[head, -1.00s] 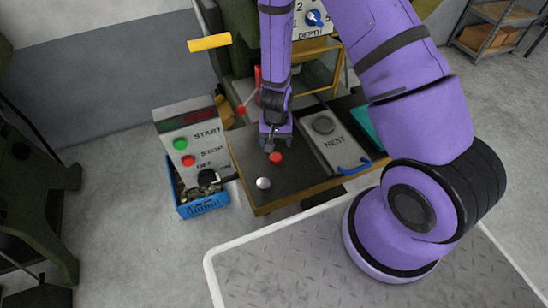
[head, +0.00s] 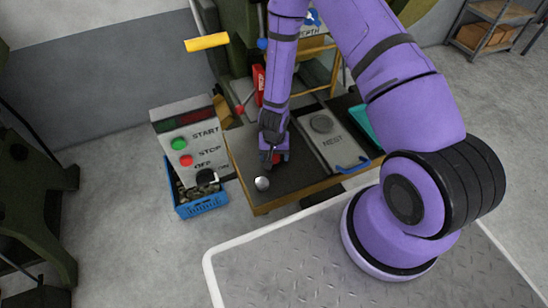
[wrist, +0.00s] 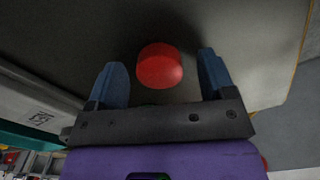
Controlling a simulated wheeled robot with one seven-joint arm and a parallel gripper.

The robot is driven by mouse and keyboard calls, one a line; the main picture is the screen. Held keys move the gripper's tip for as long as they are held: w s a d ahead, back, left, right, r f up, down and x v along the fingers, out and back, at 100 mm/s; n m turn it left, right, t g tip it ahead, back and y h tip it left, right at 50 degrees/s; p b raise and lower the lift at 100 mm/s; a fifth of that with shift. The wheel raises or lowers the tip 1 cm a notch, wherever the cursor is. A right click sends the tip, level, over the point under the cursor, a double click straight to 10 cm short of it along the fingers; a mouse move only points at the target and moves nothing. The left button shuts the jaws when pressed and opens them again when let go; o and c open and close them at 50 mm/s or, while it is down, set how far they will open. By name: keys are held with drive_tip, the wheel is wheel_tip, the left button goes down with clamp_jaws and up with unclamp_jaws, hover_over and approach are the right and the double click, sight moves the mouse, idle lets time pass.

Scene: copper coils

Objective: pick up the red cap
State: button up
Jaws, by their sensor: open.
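The red cap (wrist: 160,68) is a short red cylinder on the dark table top. In the wrist view it lies between the tips of my two fingers, with a gap on each side. My gripper (wrist: 160,80) is open and empty, its blue fingers on either side of the cap. In the head view my gripper (head: 271,158) is low over the table, and only part of the red cap (head: 282,158) shows beside it; the rest is hidden.
A silver ball-like knob (head: 262,183) is near the table's front edge. The NEST plate (head: 331,141) with a blue handle lies to the right. A START/STOP control box (head: 190,145) stands left, above a blue crate (head: 203,205).

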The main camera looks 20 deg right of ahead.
drive_tip(key=c, duration=1)
drive_tip(key=shift+r, duration=0.2)
